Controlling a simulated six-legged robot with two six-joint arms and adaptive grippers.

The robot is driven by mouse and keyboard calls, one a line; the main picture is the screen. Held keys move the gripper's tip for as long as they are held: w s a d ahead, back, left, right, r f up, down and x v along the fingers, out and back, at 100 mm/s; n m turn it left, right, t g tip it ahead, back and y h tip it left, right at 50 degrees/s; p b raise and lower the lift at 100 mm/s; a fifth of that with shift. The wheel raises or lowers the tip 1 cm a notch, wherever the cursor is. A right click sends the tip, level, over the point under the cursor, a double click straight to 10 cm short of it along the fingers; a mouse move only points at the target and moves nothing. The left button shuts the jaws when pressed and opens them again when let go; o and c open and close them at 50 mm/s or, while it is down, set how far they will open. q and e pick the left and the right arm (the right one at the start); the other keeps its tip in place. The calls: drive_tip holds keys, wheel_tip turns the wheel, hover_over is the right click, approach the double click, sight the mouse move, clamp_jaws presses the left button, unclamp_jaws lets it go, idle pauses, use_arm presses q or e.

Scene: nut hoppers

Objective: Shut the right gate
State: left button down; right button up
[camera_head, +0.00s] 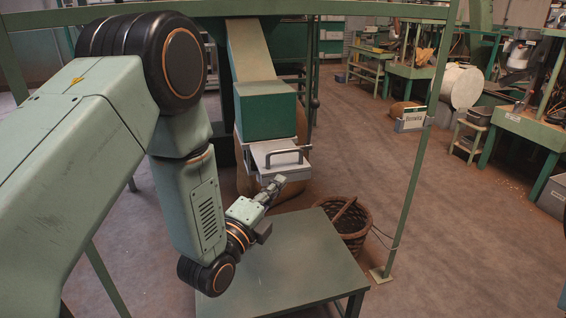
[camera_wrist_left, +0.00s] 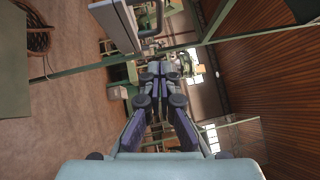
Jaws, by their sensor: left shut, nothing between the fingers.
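A pale metal gate plate (camera_head: 270,163) with a dark bar handle (camera_head: 289,152) sits under a green hopper box (camera_head: 266,110) in the head view. The plate sticks out in front of the box. It is the only gate I see; my left arm covers the area to its left. My left gripper (camera_head: 277,183) is shut and empty, just below and in front of the handle, seemingly apart from it. In the left wrist view, the closed fingertips (camera_wrist_left: 160,68) are at the centre, and the plate (camera_wrist_left: 113,22) and handle (camera_wrist_left: 152,22) are at the top. My right gripper is not in view.
A green table (camera_head: 300,265) stands below my left gripper, its top bare. A wicker basket (camera_head: 350,220) is on the floor behind its right edge. A thin green post (camera_head: 410,190) rises to the right. A chute (camera_head: 250,50) meets the hopper box. Open floor lies right.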

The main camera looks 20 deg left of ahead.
sight(282, 162)
use_arm(q)
drive_tip(key=w, duration=0.2)
drive_tip(key=w+a+r, duration=0.1)
drive_tip(key=w, duration=0.5)
drive_tip(key=shift+a+r+b, duration=0.2)
drive_tip(key=shift+r+b, duration=0.05)
drive_tip(key=shift+b, duration=0.15)
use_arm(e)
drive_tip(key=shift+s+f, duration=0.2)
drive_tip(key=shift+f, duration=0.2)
